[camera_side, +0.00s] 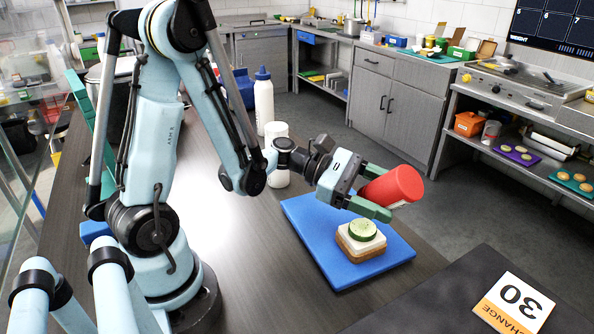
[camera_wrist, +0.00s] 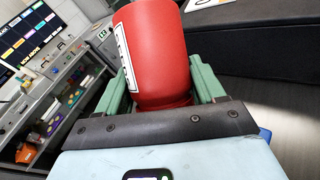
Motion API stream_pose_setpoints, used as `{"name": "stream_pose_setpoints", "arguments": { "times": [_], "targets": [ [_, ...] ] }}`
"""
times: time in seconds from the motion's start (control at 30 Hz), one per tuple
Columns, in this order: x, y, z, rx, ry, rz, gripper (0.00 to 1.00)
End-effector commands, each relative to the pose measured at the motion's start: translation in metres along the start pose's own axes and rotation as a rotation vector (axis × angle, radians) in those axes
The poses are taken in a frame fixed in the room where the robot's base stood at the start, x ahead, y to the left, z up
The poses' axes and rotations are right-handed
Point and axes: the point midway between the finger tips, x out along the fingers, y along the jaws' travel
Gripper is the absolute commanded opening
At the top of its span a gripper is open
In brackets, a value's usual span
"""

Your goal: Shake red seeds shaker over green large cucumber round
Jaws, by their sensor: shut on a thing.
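My gripper (camera_side: 374,194) is shut on the red seeds shaker (camera_side: 394,186), with its green fingers on both sides of it. The shaker is tilted, close to lying on its side, and held above the blue board. In the wrist view the shaker (camera_wrist: 158,55) stands between the fingers with part of a white label showing. The green cucumber round (camera_side: 362,230) lies on a white and brown stack (camera_side: 361,246), below and slightly left of the shaker. The shaker is apart from the cucumber. The cucumber does not show in the wrist view.
The blue board (camera_side: 312,225) lies on the dark table (camera_side: 238,270). White bottles (camera_side: 264,103) stand at the back of the table. A black surface with an orange and white card (camera_side: 514,302) is at the front right.

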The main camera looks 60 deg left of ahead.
Motion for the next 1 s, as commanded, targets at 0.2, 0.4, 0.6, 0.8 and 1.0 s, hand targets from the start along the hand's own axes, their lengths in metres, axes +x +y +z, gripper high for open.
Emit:
{"name": "stream_pose_setpoints", "arguments": {
  "times": [0.2,0.4,0.6,0.8,1.0],
  "targets": [
    [0.001,-0.003,-0.008,0.0,-0.001,0.0,0.1],
    [0.001,-0.003,-0.007,0.0,-0.001,0.0,0.1],
    [-0.001,0.001,0.004,0.0,-0.001,0.0,0.1],
    [-0.004,0.005,0.02,0.0,0.0,0.0,0.1],
    [-0.005,0.007,0.026,0.0,0.0,0.0,0.1]
  ]
}}
